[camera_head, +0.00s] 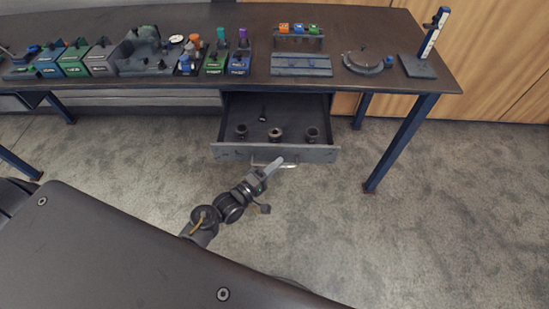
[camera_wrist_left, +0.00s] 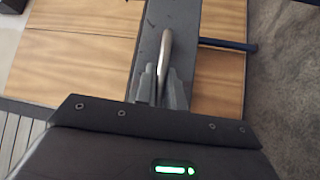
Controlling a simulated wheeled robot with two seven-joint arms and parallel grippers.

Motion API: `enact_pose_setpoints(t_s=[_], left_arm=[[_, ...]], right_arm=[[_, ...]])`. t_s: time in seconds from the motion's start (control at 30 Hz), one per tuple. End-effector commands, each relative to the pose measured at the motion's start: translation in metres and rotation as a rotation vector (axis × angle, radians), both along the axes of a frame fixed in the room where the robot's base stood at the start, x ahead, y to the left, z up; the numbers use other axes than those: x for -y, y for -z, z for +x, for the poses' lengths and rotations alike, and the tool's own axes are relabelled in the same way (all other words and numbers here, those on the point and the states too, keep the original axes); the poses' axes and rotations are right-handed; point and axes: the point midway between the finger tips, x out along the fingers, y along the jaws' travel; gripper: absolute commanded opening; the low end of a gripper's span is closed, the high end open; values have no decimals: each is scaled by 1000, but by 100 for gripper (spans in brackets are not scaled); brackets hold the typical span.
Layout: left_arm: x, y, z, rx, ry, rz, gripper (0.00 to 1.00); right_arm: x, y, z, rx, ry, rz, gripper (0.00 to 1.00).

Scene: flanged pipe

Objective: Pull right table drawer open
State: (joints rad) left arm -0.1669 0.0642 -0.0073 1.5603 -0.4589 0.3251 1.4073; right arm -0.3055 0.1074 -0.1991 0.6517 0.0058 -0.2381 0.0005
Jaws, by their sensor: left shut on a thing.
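The right table drawer (camera_head: 228,152) is pulled out from under the dark table, and its inside shows from above. Several small dark fittings lie in it, one of them a round fitting (camera_head: 276,134) with a pale centre. A curved metal handle (camera_head: 288,165) is on the drawer front, and it also shows in the left wrist view (camera_wrist_left: 166,45). My left gripper (camera_head: 271,168) is at the handle, shut on it; in the left wrist view its fingers (camera_wrist_left: 160,85) lie on both sides of the handle bar. My right gripper is not in view.
The table (camera_head: 350,25) carries coloured boxes (camera_head: 73,60), a small rack with blocks (camera_head: 300,37), a round dial fixture (camera_head: 367,62) and an upright gauge (camera_head: 430,45). A blue table leg (camera_head: 402,142) stands right of the drawer. Grey carpet (camera_head: 450,210) is clear in front.

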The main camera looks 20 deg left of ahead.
Motion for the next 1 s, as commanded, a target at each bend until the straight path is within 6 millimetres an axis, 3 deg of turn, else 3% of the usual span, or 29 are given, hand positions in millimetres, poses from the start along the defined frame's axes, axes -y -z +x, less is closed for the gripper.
enact_pose_setpoints(t_s=[0.3, 0.33, 0.5, 0.83, 1.0], left_arm=[[0, 1, -1, -3, -1, 0, 0], [0, 1, -1, -3, -1, 0, 12], [0, 1, -1, -2, -1, 0, 32], [-3, 1, -5, -1, -1, -1, 32], [-13, 6, -28, -4, 0, 0, 32]], right_arm=[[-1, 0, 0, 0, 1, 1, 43], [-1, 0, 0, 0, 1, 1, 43], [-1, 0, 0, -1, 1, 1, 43], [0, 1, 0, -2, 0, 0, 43], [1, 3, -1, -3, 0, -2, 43]])
